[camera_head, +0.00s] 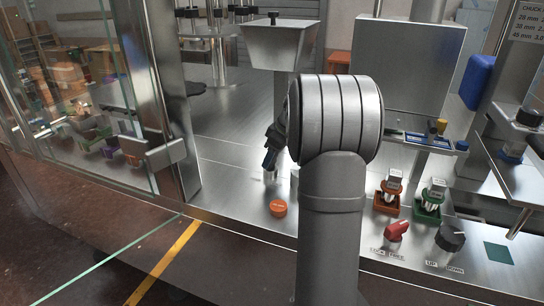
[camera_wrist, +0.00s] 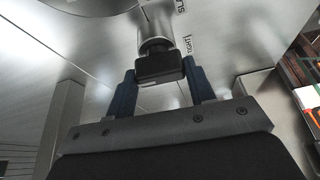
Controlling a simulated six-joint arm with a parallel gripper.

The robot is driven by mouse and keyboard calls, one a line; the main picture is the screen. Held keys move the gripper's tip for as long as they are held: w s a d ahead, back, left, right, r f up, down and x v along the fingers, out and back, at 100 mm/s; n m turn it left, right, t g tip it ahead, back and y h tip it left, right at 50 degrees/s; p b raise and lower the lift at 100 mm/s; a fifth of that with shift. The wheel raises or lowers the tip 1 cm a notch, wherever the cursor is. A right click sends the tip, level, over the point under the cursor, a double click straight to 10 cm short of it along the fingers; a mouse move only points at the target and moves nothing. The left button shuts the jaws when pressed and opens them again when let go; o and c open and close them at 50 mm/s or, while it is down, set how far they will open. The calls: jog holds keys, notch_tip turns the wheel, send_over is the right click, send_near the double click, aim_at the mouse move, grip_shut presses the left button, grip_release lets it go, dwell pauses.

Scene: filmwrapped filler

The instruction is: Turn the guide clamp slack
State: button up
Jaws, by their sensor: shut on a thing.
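The guide clamp is a black block-like knob (camera_wrist: 160,68) on a short metal stem, standing out from a brushed steel plate in the wrist view. My gripper (camera_wrist: 161,88) has its two dark blue fingers on either side of the knob and is shut on it. A small printed label (camera_wrist: 188,44), which seems to read TIGHT, is right of the stem. In the head view my gripper (camera_head: 270,158) is low over the steel deck, left of my arm. My arm and fingers hide the knob there.
An orange round button (camera_head: 278,208) is on the deck just in front of my gripper. A red knob (camera_head: 396,231) and a black selector knob (camera_head: 450,237) are to the right. A steel hopper (camera_head: 278,45) stands behind, and a glass door (camera_head: 100,90) is at left.

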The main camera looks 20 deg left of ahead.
jog(key=n+g, duration=0.1)
jog(key=n, duration=0.3)
jog(key=shift+w+n+g, duration=0.2)
jog(key=shift+n+g, duration=0.1)
jog(key=shift+g, duration=0.1)
jog(key=shift+n+g+h, duration=0.4)
jog(key=shift+n+g, duration=0.2)
jog(key=shift+n, duration=1.3)
jog(key=o, duration=1)
jog(key=v, duration=1.7)
jog(key=shift+w+r, duration=0.2)
jog(key=shift+a+f, duration=0.1)
jog(key=x, duration=1.7)
jog(key=shift+s+f, duration=0.15)
